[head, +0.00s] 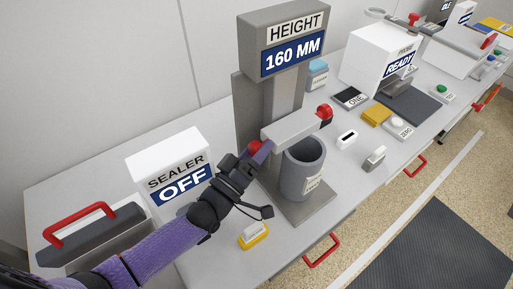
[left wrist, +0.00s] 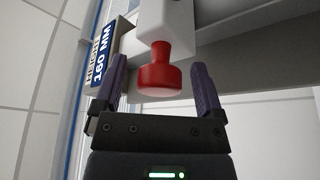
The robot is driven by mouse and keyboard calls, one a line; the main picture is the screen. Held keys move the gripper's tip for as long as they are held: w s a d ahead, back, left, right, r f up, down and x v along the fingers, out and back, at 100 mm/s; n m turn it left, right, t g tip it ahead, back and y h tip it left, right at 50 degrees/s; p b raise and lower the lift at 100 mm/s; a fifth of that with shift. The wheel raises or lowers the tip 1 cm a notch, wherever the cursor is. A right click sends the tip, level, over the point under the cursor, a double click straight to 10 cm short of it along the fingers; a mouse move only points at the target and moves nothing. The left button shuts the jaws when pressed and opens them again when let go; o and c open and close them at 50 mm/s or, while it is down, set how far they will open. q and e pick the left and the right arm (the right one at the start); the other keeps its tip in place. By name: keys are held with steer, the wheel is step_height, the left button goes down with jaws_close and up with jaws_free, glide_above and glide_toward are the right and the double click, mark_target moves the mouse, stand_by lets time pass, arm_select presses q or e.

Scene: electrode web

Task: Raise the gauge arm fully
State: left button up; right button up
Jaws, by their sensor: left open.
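The height gauge stand has a display (head: 293,52) reading HEIGHT 160 MM. Its light grey gauge arm (head: 291,130) sits across the column above a grey cylinder (head: 303,168). A red knob (head: 325,113) is at the arm's right end, and another red knob (head: 254,148) is at its left end. My left gripper (head: 258,156) is open at the left knob. In the left wrist view, my gripper's purple fingers (left wrist: 159,88) stand apart on either side of a red knob (left wrist: 159,72), with gaps showing. My right gripper is not in view.
A sealer (head: 178,185) reading OFF and a red-handled bar (head: 84,232) are at the left. A yellow-based block (head: 254,235) lies near the front edge. Small items and a white box (head: 378,57) reading READY stand to the right.

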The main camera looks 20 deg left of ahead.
arm_select(q)
steer(key=shift+c, duration=0.3)
jaws_close()
step_height(320, 180, up, 6)
steer(key=p, duration=0.5)
steer(key=shift+f, duration=0.45)
steer(key=shift+o, duration=0.3)
jaws_free()
